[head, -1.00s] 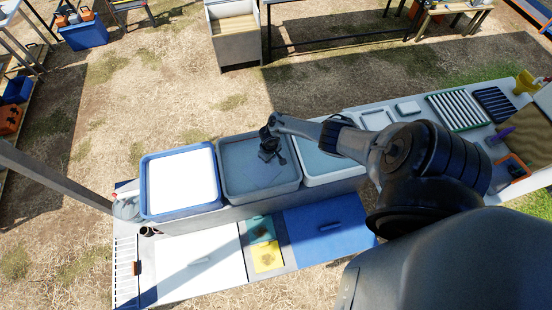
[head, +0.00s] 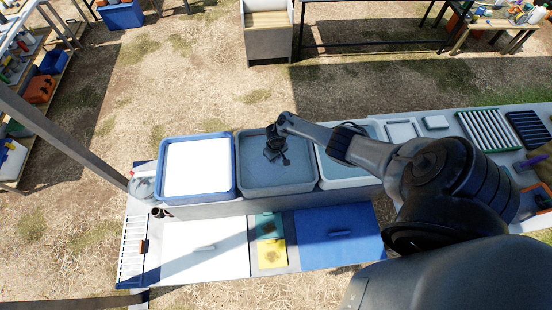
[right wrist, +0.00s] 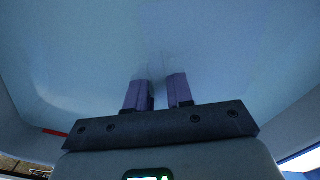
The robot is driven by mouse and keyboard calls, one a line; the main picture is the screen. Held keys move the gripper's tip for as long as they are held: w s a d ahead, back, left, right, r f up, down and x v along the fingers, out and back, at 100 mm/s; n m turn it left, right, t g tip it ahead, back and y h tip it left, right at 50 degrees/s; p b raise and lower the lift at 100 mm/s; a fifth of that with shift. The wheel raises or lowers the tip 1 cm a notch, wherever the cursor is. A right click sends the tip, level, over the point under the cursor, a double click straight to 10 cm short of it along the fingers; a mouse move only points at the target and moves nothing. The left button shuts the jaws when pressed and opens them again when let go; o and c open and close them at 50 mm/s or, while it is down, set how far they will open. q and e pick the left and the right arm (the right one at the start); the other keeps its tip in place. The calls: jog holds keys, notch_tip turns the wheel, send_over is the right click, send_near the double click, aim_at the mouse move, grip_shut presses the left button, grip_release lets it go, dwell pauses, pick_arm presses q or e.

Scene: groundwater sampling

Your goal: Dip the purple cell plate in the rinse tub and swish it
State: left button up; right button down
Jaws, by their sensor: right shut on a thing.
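My right gripper (head: 275,155) points down inside the middle grey tub (head: 277,189), which holds grey-blue liquid. In the right wrist view its two fingers (right wrist: 160,92) show purple, with a narrow gap between them, against the pale blue tub interior. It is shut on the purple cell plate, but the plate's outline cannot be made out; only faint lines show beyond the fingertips. I cannot tell how deep the plate is. My left gripper is not in view.
A blue-rimmed tub with white contents (head: 197,167) stands left of the middle tub. A pale tub with blue liquid (head: 340,172) stands right of it. Yellow (head: 271,254) and teal squares lie in front. A purple object (head: 530,162) and ribbed racks (head: 488,130) are at right.

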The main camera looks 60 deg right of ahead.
dwell(0.6)
jog(key=shift+s+d+r+p, duration=0.1)
jog(key=shift+s+d+p, duration=0.45)
jog(key=shift+s, duration=0.15)
jog(key=shift+s+d+p, duration=0.35)
jog(key=shift+s+d, duration=0.3)
jog(key=shift+s, duration=0.35)
notch_tip(320, 180, up, 15)
jog(key=p, duration=0.6)
dwell(0.6)
